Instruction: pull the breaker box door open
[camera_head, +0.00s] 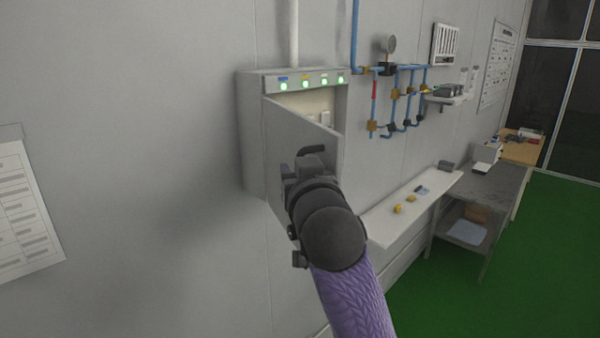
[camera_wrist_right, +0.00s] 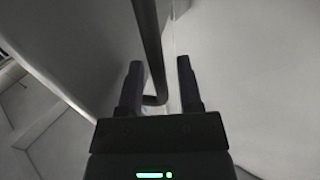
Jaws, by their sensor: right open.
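The grey breaker box (camera_head: 254,135) is mounted on the wall, with a row of green lights along its top strip. Its door (camera_head: 285,135) stands partly open, its right edge swung out from the box, and a pale interior shows above it. My right gripper (camera_head: 305,165) is at the front of the door, hiding its lower part. In the right wrist view, the dark bar handle (camera_wrist_right: 149,45) runs between the two open fingers of my right gripper (camera_wrist_right: 160,80). I cannot tell whether either finger touches it. My left gripper is not in view.
A white ledge (camera_head: 385,222) with small yellow items runs below. A grey workbench (camera_head: 490,185) stands further right. The green floor (camera_head: 520,270) is clear. A paper sheet (camera_head: 25,215) hangs at left.

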